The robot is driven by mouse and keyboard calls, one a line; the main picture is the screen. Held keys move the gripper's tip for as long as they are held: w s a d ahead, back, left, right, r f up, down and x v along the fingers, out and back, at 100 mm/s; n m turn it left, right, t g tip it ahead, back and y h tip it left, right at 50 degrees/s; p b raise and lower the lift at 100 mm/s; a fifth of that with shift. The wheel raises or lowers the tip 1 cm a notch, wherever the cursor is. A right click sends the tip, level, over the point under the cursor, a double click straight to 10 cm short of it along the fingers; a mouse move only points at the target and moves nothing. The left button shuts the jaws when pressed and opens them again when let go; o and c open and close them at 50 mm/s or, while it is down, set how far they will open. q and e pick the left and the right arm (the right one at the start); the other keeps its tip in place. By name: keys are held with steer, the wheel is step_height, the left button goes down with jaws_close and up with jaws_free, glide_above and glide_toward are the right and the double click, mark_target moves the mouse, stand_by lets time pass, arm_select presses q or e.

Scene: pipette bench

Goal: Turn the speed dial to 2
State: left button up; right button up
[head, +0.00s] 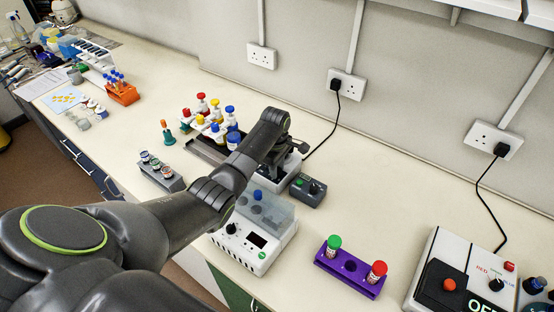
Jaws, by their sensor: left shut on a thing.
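My left arm reaches from the lower left across the bench. My left gripper (285,152) points away from me, low over a white-based device (275,180) with dark parts on top. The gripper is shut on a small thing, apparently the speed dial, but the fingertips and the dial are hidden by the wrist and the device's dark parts. No scale or number can be read there. A small grey control box (308,190) with a green button and a dark knob stands just right of the device, apart from the gripper. My right gripper is out of view.
A white instrument (255,240) with a black knob and clear lid stands in front. A rack of colored-cap pipettes or bottles (209,122) is behind left, a grey tube rack (161,172) nearer left. A purple rack (350,267) and a white control unit (462,275) stand right.

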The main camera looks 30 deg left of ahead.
arm_select(q)
steer(key=n+p, duration=0.1)
steer(key=n, duration=0.1)
steer(key=shift+r+n, duration=0.1)
steer(key=shift+n, duration=0.2)
steer(key=shift+w+n, duration=0.1)
steer(key=shift+n, duration=1.4)
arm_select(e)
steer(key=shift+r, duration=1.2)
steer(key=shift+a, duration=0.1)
arm_select(q)
steer(key=o, duration=1)
